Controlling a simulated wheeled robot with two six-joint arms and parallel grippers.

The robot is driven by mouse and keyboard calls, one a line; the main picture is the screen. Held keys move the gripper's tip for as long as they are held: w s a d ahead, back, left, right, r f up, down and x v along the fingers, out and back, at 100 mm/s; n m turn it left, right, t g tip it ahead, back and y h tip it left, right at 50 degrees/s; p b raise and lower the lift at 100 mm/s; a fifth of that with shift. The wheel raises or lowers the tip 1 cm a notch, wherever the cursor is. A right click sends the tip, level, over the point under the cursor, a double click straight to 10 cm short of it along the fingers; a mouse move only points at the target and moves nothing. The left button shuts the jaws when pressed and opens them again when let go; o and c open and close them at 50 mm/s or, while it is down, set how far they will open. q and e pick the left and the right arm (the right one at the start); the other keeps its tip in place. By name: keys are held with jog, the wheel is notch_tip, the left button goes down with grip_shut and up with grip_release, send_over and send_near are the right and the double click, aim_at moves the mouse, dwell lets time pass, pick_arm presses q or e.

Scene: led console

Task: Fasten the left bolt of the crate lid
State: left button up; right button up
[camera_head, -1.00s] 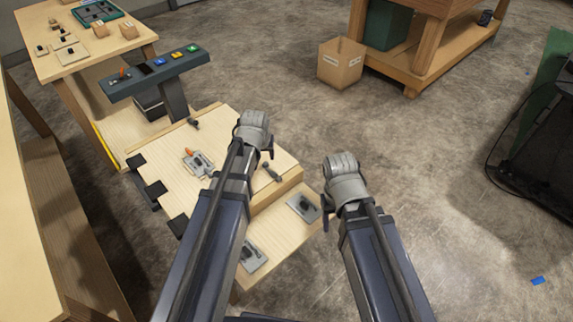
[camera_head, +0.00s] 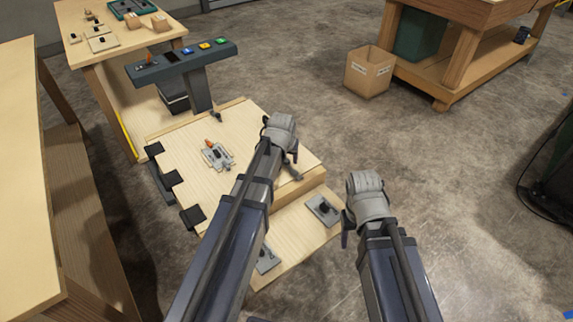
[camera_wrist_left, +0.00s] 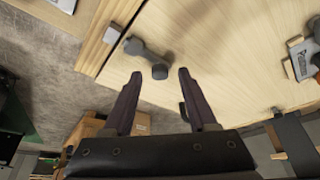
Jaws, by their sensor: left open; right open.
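The crate lid (camera_head: 190,150) is a pale wooden panel with black hinges along its left side. A grey bolt with a dark knob (camera_head: 293,173) lies near the lid's right edge, partly behind my left gripper (camera_head: 283,146). In the left wrist view this bolt (camera_wrist_left: 147,55) lies just beyond the open, empty fingers (camera_wrist_left: 155,85), apart from them. A small grey keeper (camera_wrist_left: 112,35) sits on the rail beside it. Another dark bolt (camera_head: 216,116) is at the lid's far edge. My right gripper (camera_head: 357,215) hangs right of the crate over the floor; its fingers are mostly hidden.
A grey latch with an orange part (camera_head: 217,155) stands on the lid. A dark console (camera_head: 182,64) with coloured buttons rises behind it. Plates lie on the lower board (camera_head: 300,235).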

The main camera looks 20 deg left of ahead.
pick_arm(q)
jog(key=shift+f, duration=0.15)
jog(key=shift+c, duration=0.3)
grip_shut()
dwell(1.1)
